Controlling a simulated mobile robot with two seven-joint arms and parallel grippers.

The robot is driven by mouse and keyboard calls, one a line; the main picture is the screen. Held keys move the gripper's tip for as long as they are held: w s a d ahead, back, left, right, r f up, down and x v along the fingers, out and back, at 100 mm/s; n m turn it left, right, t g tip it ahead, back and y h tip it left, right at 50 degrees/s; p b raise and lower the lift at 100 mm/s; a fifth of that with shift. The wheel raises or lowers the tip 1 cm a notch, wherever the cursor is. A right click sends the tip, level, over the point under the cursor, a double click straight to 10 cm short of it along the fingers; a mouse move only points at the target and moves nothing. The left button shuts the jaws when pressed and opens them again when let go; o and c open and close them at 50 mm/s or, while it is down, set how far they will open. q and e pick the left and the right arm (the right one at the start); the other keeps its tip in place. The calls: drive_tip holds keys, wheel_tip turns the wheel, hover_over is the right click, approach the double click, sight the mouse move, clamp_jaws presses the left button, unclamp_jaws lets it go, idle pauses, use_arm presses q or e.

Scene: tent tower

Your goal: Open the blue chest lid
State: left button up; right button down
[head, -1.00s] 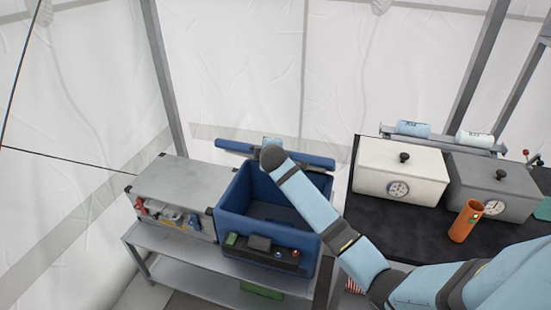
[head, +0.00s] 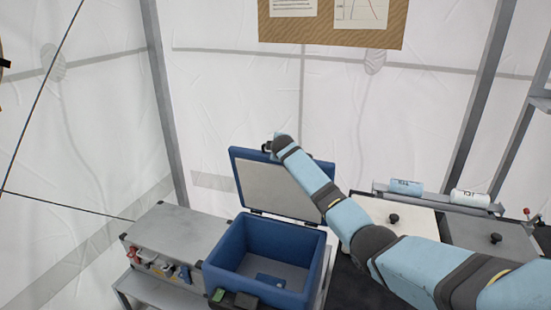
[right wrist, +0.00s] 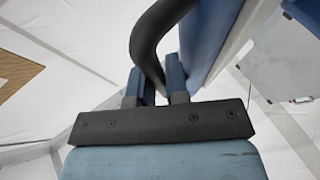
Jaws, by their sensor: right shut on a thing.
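The blue chest (head: 212,272) stands with its inside exposed. Its lid (head: 290,185) is raised at the back, with its pale inner face towards me. My right gripper (head: 270,147) is at the lid's upper edge, and the arm crosses in front of the lid. In the right wrist view, the gripper's fingers (right wrist: 156,82) are shut on a black curved handle (right wrist: 148,45) beside the blue lid (right wrist: 208,38). In the head view, the arm's end partly hides the grip. My left gripper is not in view.
A grey metal box (head: 180,238) with fittings on its front stands left of the chest. A white box (head: 395,215) and a grey box (head: 490,245) with black knobs are at the right, partly behind my arm. Rolled cylinders (head: 405,187) lie behind them. Tent wall is at the back.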

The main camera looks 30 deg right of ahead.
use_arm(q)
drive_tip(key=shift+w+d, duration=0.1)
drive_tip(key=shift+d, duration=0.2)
use_arm(e)
drive_tip(key=shift+w+d, duration=0.5)
drive_tip(key=shift+d, duration=0.05)
drive_tip(key=c, duration=1.4)
unclamp_jaws()
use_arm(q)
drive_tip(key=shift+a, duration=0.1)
use_arm(e)
drive_tip(key=shift+s, duration=0.1)
use_arm(q)
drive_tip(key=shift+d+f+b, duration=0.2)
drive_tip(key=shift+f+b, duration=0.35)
drive_tip(key=shift+b, duration=0.1)
use_arm(e)
drive_tip(key=v, duration=1.3)
drive_tip(key=shift+s+a+r, duration=0.15)
drive_tip(key=shift+s+r, duration=0.1)
